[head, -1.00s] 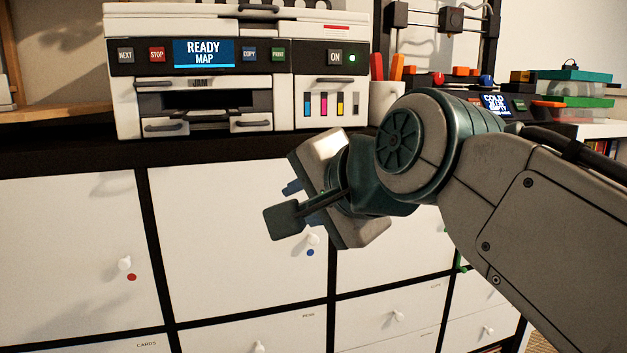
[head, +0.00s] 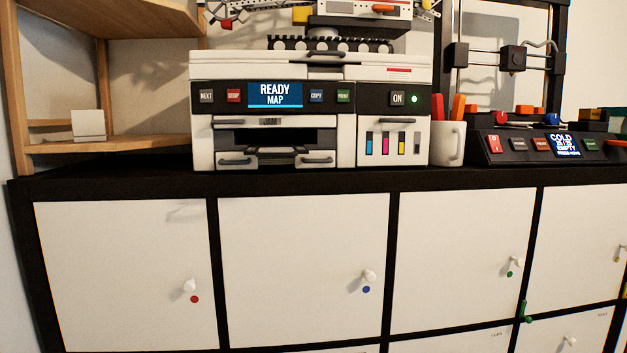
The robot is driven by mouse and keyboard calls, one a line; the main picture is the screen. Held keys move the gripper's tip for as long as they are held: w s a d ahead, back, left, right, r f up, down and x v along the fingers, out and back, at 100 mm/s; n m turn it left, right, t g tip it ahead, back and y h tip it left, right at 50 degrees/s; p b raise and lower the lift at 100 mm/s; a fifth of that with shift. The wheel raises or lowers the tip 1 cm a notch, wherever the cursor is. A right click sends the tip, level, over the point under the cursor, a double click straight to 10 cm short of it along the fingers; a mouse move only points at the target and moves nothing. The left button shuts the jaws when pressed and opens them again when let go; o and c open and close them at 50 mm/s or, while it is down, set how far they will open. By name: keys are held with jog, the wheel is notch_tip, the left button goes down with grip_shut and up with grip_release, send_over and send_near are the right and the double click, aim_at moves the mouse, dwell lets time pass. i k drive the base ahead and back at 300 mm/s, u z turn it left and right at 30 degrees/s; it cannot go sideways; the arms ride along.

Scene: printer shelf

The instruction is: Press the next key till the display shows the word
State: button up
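The white and black printer (head: 270,72) stands on the dark shelf top, left of centre in the head view. Its blue display (head: 275,95) reads "READY" with "MAP" below. The grey NEXT key (head: 206,97) is at the left end of the dark panel, with the red STOP key (head: 234,96) between it and the display. The COPY key (head: 316,96) and PRINT key (head: 343,97) are to the right of the display. The ON key (head: 397,98) has a lit green light beside it. My gripper is not in view.
A white mug (head: 447,146) with orange and red items stands right of the printer. Further right is a second machine with a dark control panel (head: 500,148) and its own display. A wooden shelf (head: 150,143) is at the left. White cabinet doors (head: 300,265) with knobs are below.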

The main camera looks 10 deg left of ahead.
aim_at(206, 95)
jog(key=k, duration=0.45)
jog(key=u, duration=1.5)
jog(key=i, duration=0.85)
jog(key=z, duration=0.9)
